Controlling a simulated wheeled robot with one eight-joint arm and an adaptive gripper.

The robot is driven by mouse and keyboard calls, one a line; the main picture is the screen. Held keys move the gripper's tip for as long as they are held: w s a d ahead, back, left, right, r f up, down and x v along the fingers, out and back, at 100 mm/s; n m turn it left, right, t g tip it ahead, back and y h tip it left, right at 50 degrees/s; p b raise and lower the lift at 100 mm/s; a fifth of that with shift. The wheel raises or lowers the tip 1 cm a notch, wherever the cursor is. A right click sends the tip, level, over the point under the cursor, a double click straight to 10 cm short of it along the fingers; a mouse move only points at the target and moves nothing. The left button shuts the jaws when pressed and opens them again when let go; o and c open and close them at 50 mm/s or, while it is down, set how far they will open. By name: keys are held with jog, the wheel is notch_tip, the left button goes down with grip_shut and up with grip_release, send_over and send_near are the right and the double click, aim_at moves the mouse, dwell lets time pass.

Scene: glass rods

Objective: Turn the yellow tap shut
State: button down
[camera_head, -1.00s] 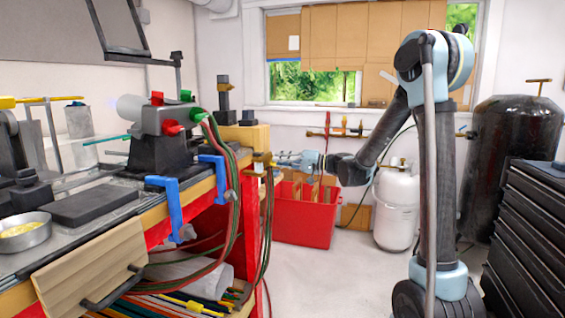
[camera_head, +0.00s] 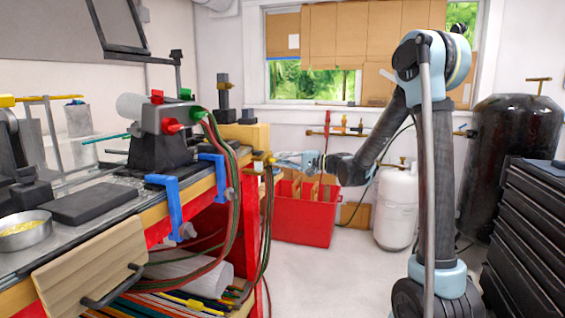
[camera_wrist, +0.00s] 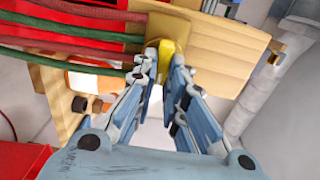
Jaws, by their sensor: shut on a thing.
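The yellow tap (camera_wrist: 166,66) is at the end of the wooden bench, at the top middle of the wrist view. In the head view its small yellow part (camera_head: 259,158) shows at the bench's right end, beside the hoses. My gripper (camera_wrist: 164,58) reaches it from the right in the head view (camera_head: 275,160). Its two fingers stand on either side of the yellow tap, and it is shut on it. The fingertips hide part of the tap, and I cannot tell its turn angle.
Green and red hoses (camera_wrist: 75,45) run to the left of the tap and hang down the bench end. A red bin (camera_head: 304,222) stands on the floor below my arm. The floor in front is clear.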

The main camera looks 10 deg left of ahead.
jog(key=shift+w+f, duration=0.1)
jog(key=c, duration=1.6)
grip_release()
jog(key=shift+c, duration=0.2)
jog(key=shift+d, duration=0.1)
jog(key=d, duration=1.2)
jog(key=shift+s, duration=0.45)
